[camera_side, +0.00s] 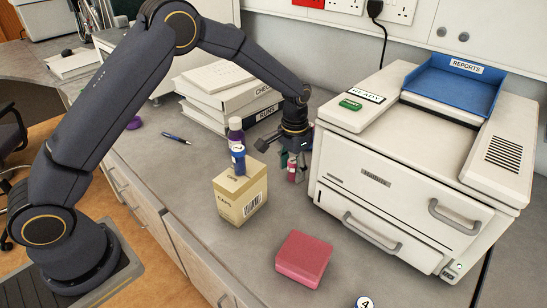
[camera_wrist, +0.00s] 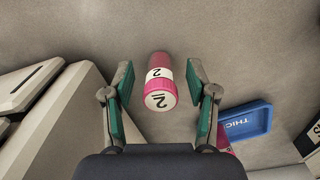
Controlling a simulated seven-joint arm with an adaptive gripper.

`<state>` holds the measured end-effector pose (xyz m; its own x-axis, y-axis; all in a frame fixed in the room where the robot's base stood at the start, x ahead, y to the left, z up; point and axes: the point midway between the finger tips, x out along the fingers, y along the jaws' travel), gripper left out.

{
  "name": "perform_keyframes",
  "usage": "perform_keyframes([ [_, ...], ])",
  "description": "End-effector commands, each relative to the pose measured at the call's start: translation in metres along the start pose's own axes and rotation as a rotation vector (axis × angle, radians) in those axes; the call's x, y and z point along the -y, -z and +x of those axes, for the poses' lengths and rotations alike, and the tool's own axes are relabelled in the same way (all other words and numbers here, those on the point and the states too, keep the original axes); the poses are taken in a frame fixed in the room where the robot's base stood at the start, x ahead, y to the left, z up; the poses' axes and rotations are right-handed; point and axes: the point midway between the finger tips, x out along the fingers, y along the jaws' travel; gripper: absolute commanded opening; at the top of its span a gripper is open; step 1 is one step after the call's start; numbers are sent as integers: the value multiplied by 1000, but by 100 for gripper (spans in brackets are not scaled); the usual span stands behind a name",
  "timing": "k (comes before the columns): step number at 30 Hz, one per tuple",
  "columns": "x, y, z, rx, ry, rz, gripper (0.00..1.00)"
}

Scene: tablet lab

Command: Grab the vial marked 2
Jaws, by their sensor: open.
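The vial marked 2 (camera_wrist: 159,72) is pink with a white label, and its end also bears a 2. In the wrist view it lies between the two fingers of my gripper (camera_wrist: 160,75), with a gap on each side. My gripper is open, with green pads facing the vial. In the side view my gripper (camera_side: 293,155) points down beside the white machine. A small pink thing (camera_side: 292,173), which looks like this vial, shows at the fingers, partly hidden by them.
A white machine (camera_side: 375,185) stands close on the right. A caps box (camera_side: 240,197) with a blue-topped vial (camera_side: 237,158) on it stands left, near a purple bottle (camera_side: 236,128). A pink block (camera_side: 303,258) lies in front. The wrist view shows a blue tray (camera_wrist: 262,107) at right.

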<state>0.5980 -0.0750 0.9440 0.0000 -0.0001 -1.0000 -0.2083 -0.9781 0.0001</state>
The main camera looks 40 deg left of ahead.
Motion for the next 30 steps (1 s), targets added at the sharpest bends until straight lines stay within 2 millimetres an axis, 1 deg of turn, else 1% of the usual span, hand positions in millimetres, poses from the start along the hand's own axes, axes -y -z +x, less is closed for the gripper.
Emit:
perform_keyframes([
  [5,0,0,0,0,0,0,57],
  [21,0,0,0,0,0,0,0],
  [27,0,0,-1,-1,0,0,0],
  [30,0,1,-6,-2,0,0,0],
])
